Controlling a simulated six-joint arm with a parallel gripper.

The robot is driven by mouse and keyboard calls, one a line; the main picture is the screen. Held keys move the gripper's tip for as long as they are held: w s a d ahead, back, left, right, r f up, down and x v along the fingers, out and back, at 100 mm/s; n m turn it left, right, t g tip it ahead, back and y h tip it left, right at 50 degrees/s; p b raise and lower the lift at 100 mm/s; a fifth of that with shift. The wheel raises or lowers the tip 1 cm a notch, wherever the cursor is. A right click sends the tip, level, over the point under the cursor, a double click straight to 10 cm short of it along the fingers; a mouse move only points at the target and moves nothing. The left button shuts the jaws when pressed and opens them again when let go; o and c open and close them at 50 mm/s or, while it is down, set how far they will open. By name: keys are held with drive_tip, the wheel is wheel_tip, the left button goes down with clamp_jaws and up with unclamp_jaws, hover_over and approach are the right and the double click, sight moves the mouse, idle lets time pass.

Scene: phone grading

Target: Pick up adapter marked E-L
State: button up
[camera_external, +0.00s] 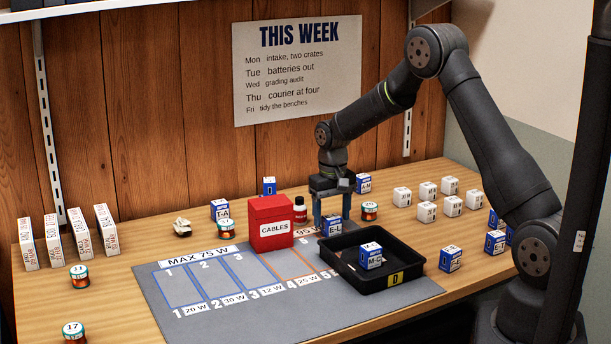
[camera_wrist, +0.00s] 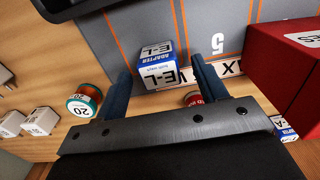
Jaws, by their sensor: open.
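The adapter marked E-L (camera_external: 334,227) is a small blue and white box between the red CABLES box and the black tray. It also shows in the wrist view (camera_wrist: 157,66), with its E-L label readable. My gripper (camera_external: 332,213) is open and points down at the adapter. In the wrist view my gripper (camera_wrist: 161,70) has one dark blue finger to each side of the adapter, with a gap visible on both sides. I cannot tell whether the fingertips reach down beside the box or are still above it.
The red CABLES box (camera_external: 270,223) stands just left of my gripper. The black tray (camera_external: 407,290) is close on the right and holds the M-G adapter (camera_external: 371,256). The grey mat (camera_external: 175,319) has free room in front.

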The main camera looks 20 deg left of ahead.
drive_tip(key=shift+f, duration=0.95)
drive_tip(key=c, duration=1.1)
drive_tip(key=shift+o, duration=0.2)
drive_tip(key=shift+r, duration=0.2)
